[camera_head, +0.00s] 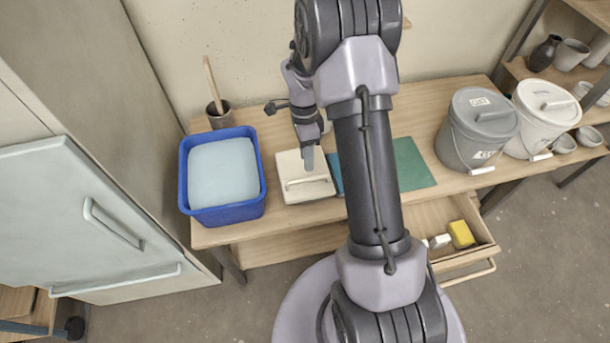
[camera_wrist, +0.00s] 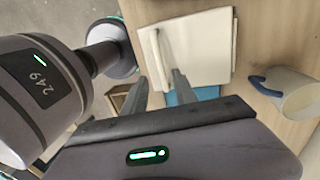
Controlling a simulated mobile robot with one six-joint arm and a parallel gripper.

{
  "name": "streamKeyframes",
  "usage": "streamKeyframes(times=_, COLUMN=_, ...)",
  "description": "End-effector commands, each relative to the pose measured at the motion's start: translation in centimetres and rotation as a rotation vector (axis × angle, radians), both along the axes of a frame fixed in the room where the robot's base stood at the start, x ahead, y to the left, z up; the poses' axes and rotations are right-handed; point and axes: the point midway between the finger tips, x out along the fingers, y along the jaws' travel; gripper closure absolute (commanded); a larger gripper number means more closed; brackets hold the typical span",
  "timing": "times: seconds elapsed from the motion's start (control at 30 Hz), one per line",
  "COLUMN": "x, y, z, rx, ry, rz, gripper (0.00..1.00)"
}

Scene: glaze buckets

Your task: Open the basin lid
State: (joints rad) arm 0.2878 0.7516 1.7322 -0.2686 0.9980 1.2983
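The cream square basin lid (camera_head: 318,191) with a bar handle (camera_head: 306,181) lies flat at the table's front, right of a blue tub. In the wrist view the lid (camera_wrist: 205,45) fills the top middle, with its handle (camera_wrist: 159,48) near the left edge. What is under the lid is hidden. My gripper (camera_head: 308,163) is above the lid, close behind the handle in the head view. In the wrist view its two fingers (camera_wrist: 160,76) are spread apart with nothing between them, pointing toward the handle. I cannot tell whether they touch the lid.
The blue tub (camera_head: 262,195) stands close on the left. A green mat (camera_head: 412,165) lies right of the lid. A grey bucket (camera_head: 468,140) and a white bucket (camera_head: 535,125) stand at right. A drawer (camera_head: 485,255) is open below. A blue-handled mug (camera_wrist: 295,92) shows in the wrist view.

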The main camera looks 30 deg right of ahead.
Motion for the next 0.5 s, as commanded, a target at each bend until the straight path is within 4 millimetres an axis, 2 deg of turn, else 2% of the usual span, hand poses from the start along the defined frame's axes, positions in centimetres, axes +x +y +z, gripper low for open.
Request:
streamKeyframes(times=0.03, x=-0.3, y=0.1, z=-1.9, rx=0.001, ry=0.003, rz=0.001, gripper=0.66)
streamKeyframes(times=0.2, x=-1.0, y=0.3, z=-5.3, rx=0.0, ry=0.001, rz=0.001, gripper=0.66)
streamKeyframes(times=0.33, x=-1.2, y=0.4, z=-6.4, rx=0.0, ry=0.0, rz=0.002, gripper=0.66)
streamKeyframes(times=0.5, x=-1.3, y=0.4, z=-6.5, rx=0.0, ry=0.0, rz=0.002, gripper=0.66)
